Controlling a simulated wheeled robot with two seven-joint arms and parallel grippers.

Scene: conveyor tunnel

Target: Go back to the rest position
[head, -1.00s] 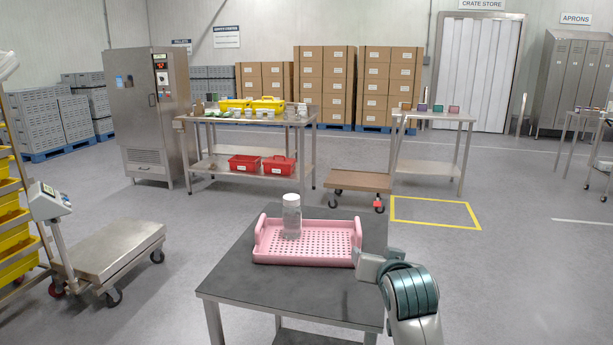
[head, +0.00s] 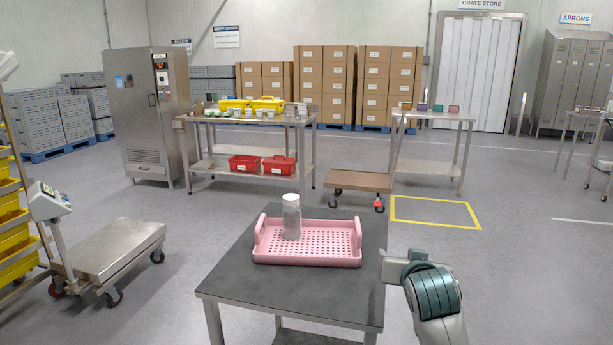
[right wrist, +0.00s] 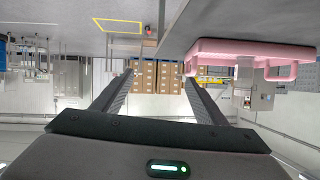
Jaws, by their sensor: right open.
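My right gripper (head: 388,268) is at the right edge of the dark table (head: 290,292), to the right of the pink tray and apart from it. In the right wrist view its two fingers (right wrist: 156,88) are spread wide with nothing between them. The pink tray (right wrist: 250,50) also shows upside down in the right wrist view. My left gripper is in neither view.
A floor scale cart (head: 118,250) stands at the left. Behind are a steel workbench (head: 240,168) with red and yellow bins, a wooden dolly (head: 357,180) and a small steel table (head: 432,167). The floor right of the dark table is clear.

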